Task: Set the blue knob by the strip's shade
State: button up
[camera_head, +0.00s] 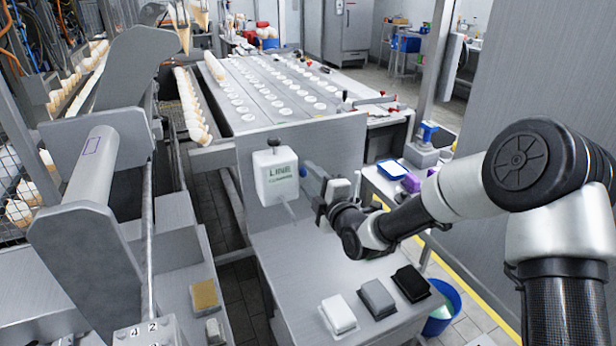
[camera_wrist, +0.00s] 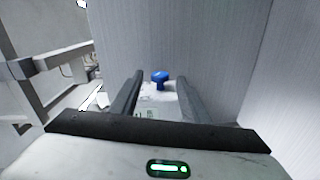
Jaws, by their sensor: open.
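A white box (camera_head: 276,177) with green lettering is mounted on a grey upright panel, with a dark knob on top. A blue knob (camera_head: 304,171) shows at its right side, small and partly obscured in the head view. In the wrist view the blue knob (camera_wrist: 160,77) stands out from the white box (camera_wrist: 158,101), centred between my fingertips and slightly beyond them. My gripper (camera_head: 318,193) is open and empty, to the right of the box. A thin pale strip (camera_head: 289,211) seems to hang below the box. Its shade is too small to judge.
A white block (camera_head: 338,314), a grey block (camera_head: 377,298) and a black block (camera_head: 411,284) lie along the bench's front. The grey panel (camera_head: 340,146) rises behind my gripper. A blue bin (camera_head: 442,306) stands right of the bench. The bench middle is clear.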

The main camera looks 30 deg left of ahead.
jog(key=shift+w+a, duration=0.45)
jog(key=shift+a, duration=0.15)
jog(key=c, duration=1)
